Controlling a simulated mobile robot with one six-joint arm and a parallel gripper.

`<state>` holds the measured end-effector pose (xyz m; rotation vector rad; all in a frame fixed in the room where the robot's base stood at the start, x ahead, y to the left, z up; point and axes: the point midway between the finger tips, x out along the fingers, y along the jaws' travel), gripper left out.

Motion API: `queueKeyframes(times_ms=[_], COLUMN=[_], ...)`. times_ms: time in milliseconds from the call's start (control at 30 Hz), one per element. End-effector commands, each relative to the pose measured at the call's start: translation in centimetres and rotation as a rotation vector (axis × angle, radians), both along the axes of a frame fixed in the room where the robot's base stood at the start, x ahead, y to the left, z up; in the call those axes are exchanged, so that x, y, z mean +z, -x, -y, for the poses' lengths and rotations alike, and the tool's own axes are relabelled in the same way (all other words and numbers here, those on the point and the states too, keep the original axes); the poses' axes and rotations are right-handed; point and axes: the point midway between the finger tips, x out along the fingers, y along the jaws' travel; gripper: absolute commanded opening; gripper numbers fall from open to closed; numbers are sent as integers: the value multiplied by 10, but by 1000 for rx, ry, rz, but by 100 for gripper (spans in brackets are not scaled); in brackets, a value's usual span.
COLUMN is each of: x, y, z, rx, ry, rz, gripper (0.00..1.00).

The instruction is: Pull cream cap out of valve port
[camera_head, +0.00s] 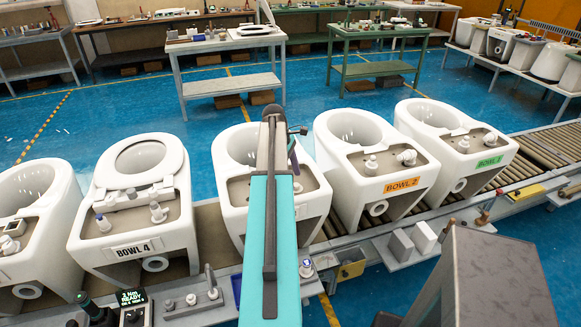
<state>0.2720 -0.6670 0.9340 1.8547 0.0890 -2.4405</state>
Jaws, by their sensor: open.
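My gripper (292,157) is at the far end of my teal arm, over the middle bowl (233,220). Only a small part of it shows to the right of the arm, and its fingertips are mostly hidden. It is open, and nothing is seen held in it. A small pale fitting (297,187) shows on the middle bowl's grey rear deck, just right of the arm. I cannot tell whether it is the cream cap or a valve port. The rest of that deck is partly hidden by the arm.
Bowl 4 (132,250) stands left of the middle bowl; bowl 2 (343,205) and bowl 1 (460,172) stand right, all on the roller conveyor (549,148). Small fixtures line the near edge, including a lit display (131,297). A grey box-like block (497,280) stands at the lower right.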

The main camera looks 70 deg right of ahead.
Motion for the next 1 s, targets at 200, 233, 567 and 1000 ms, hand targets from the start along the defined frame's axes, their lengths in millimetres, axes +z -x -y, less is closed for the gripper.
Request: queueKeyframes(times_ms=[200, 233, 567, 1000], x=[-18, -20, -27, -27], y=[6, 6, 8, 7], z=[0, 1, 1, 1], rx=[0, 0, -1, 0], ry=[-1, 0, 1, 1], rz=[0, 0, 0, 0], gripper=[62, 62, 62, 20])
